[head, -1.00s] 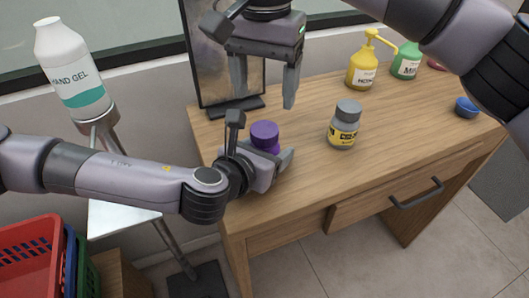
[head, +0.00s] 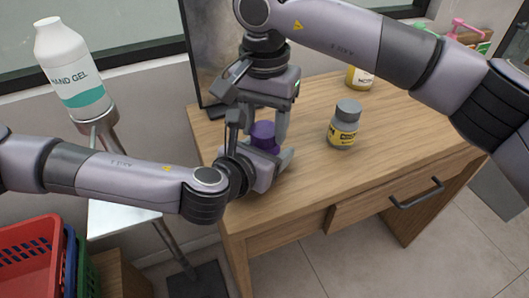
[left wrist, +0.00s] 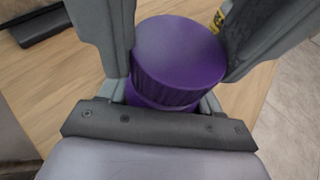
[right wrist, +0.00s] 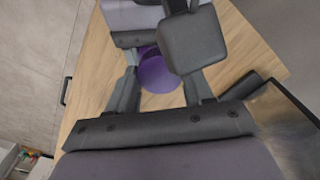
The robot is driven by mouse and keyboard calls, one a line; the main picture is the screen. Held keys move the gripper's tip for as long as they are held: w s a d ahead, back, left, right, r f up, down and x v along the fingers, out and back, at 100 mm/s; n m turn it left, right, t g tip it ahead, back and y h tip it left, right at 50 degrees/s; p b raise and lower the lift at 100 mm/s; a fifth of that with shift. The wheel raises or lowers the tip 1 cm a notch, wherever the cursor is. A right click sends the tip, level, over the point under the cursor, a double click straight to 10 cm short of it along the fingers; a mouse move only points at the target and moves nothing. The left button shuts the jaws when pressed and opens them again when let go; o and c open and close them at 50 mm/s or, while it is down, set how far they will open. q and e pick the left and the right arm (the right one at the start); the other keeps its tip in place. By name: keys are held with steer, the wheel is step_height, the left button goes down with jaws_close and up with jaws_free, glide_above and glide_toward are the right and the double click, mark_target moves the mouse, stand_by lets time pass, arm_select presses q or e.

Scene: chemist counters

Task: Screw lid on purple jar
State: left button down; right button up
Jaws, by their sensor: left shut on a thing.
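The purple jar (left wrist: 160,96) stands on the wooden counter with its ribbed purple lid (left wrist: 180,55) seated on top; whether it is tight cannot be told. It also shows in the head view (head: 264,133). My left gripper (head: 285,160) is shut on the jar's lower body from the side. My right gripper (head: 268,125) points down from above, and its fingers stand apart on either side of the lid. In the right wrist view the lid (right wrist: 158,72) lies between these fingers, with a gap visible at the right finger.
A grey-capped bottle with a yellow label (head: 343,125) stands to the right on the counter (head: 300,195). A dark framed panel (head: 195,60) stands behind the jar. A yellow bottle (head: 360,78) is farther back. Hand gel (head: 72,70) stands at the left.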

steer(key=c, duration=0.4)
steer(key=m, duration=0.6)
steer(key=o, duration=1.1)
steer(key=shift+o, duration=0.2)
steer(key=shift+r, duration=0.15)
